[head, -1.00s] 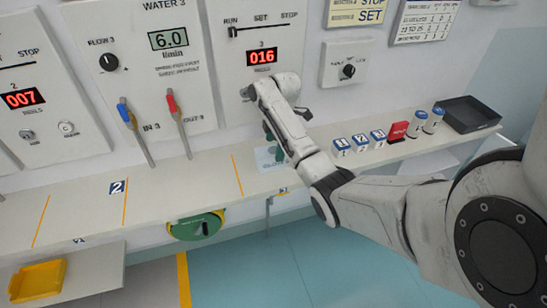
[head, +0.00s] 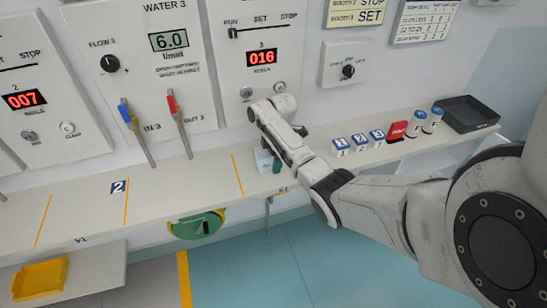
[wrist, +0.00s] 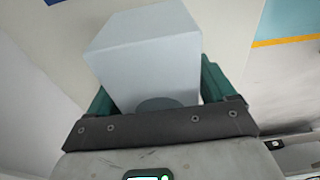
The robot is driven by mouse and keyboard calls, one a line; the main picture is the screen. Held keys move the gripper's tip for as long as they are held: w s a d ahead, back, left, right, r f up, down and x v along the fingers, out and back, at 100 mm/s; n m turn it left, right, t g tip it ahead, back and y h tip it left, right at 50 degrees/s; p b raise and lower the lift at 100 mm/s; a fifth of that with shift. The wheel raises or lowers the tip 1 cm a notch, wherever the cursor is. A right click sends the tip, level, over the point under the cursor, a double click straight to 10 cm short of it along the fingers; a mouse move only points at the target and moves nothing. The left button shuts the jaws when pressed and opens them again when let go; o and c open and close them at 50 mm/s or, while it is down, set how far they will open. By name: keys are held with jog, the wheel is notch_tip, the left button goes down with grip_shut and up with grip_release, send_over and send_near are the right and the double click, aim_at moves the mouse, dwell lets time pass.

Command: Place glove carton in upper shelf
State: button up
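The glove carton, a plain pale blue-white box (wrist: 145,55), fills the middle of the wrist view. It also shows small in the head view (head: 263,159), at the bench's front part below the 016 display. My gripper (head: 270,160) is down at the carton. In the wrist view its teal fingers (wrist: 158,90) lie on both sides of the box, which covers their inner faces. I cannot tell whether they press on it, or whether the carton rests on the bench. I cannot make out an upper shelf.
The bench (head: 80,205) runs below the wall panels. Numbered blue-white blocks (head: 359,141), a red block (head: 397,131) and a black tray (head: 466,114) stand at its right. A yellow bin (head: 38,280) sits on a lower shelf (head: 95,271).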

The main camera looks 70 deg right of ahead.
jog(key=c, duration=1)
jog(key=shift+c, duration=0.2)
jog(key=shift+r, duration=0.1)
